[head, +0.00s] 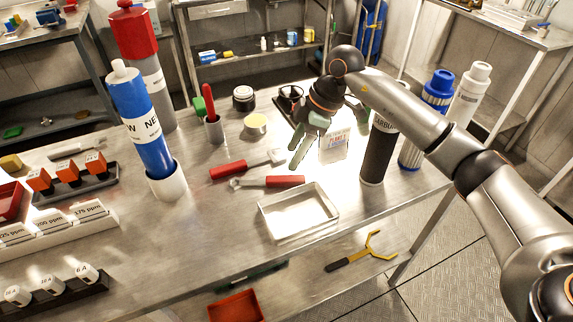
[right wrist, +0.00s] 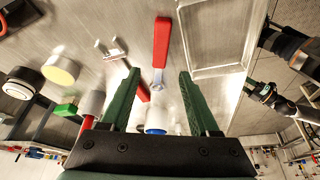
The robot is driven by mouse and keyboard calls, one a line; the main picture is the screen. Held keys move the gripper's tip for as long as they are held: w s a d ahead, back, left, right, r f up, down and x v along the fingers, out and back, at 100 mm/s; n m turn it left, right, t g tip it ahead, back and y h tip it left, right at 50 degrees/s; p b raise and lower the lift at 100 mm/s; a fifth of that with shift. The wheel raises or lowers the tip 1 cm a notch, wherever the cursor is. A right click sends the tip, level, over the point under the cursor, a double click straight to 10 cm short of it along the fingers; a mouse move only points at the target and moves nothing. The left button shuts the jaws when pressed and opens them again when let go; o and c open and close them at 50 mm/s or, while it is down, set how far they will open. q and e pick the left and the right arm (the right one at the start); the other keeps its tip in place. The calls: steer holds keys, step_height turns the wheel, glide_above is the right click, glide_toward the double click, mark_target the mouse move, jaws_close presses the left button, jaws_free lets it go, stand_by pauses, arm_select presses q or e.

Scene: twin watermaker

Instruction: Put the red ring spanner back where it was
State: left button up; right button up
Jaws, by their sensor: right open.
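The red ring spanner (head: 284,182) lies flat on the steel table, its ring end pointing left and its red handle right. In the right wrist view its red handle (right wrist: 162,42) shows ahead, beyond the gap between the fingers. A second red-handled tool (head: 229,170) lies just behind it in the head view, its metal end pointing right. My right gripper (head: 299,147) is open and empty, above the table and behind the spanner; its green fingers (right wrist: 157,98) stand apart in the wrist view.
A white tray (head: 299,213) lies in front of the spanner. A black bottle (head: 377,150) and a small sign (head: 334,145) stand to the right. A blue cylinder (head: 142,125) in a white cup and a grey cup (head: 213,130) stand to the left.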

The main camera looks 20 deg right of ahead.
steer(key=v, duration=0.4)
stand_by(0.5)
